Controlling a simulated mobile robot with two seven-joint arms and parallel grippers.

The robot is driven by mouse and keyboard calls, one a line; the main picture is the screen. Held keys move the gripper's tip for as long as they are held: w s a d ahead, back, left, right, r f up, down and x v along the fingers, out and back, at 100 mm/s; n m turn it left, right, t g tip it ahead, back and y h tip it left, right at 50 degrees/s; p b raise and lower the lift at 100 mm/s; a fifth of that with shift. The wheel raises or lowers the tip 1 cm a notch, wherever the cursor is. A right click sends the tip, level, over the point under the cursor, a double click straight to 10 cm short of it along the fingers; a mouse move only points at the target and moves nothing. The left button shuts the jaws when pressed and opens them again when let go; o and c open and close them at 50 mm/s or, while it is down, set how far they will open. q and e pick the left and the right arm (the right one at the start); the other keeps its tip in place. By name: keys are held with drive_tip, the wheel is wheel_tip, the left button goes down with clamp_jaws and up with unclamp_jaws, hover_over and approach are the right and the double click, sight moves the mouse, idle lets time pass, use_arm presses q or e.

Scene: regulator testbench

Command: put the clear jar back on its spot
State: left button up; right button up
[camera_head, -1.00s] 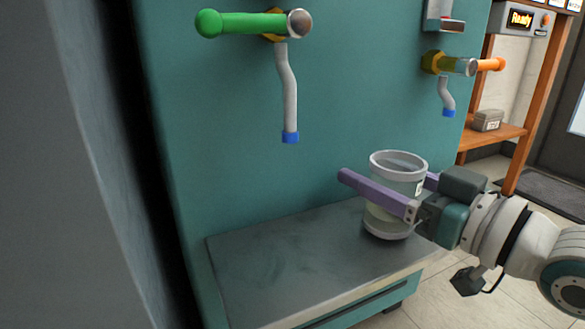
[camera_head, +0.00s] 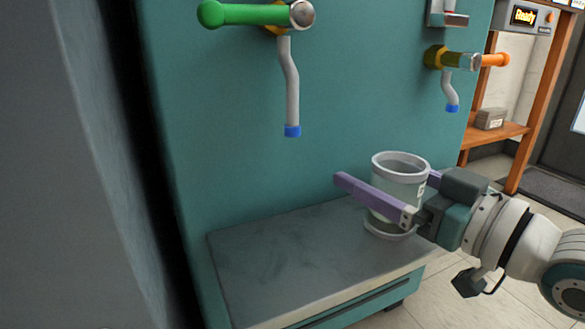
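The clear jar (camera_head: 401,165) has a pale rim and base and a small label. It stands upright on the right part of the grey shelf (camera_head: 290,265) at the foot of the teal panel. My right gripper (camera_head: 385,182) reaches in from the right with a purple finger on either side of the jar. The near finger crosses in front of the jar's middle, and the far finger is mostly hidden behind it. The fingers look spread slightly wider than the jar, though any gap is hard to see. My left gripper is not in view.
A green-handled tap (camera_head: 250,14) with a downward spout hangs above the shelf. An orange-handled tap (camera_head: 492,60) is above and right of the jar. A wooden rack (camera_head: 545,95) stands behind on the right. The shelf's left and middle are clear.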

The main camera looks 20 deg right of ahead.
sight(420, 194)
drive_tip(key=shift+s, duration=0.1)
drive_tip(key=shift+s+d+p, duration=0.1)
drive_tip(key=shift+s+p, duration=0.2)
drive_tip(key=shift+p, duration=0.1)
drive_tip(key=p+v, duration=0.4)
drive_tip(key=v, duration=0.4)
drive_tip(key=shift+s+d, duration=0.1)
drive_tip(key=shift+s, duration=0.2)
drive_tip(key=shift+s+p, duration=0.2)
drive_tip(key=shift+p, duration=0.1)
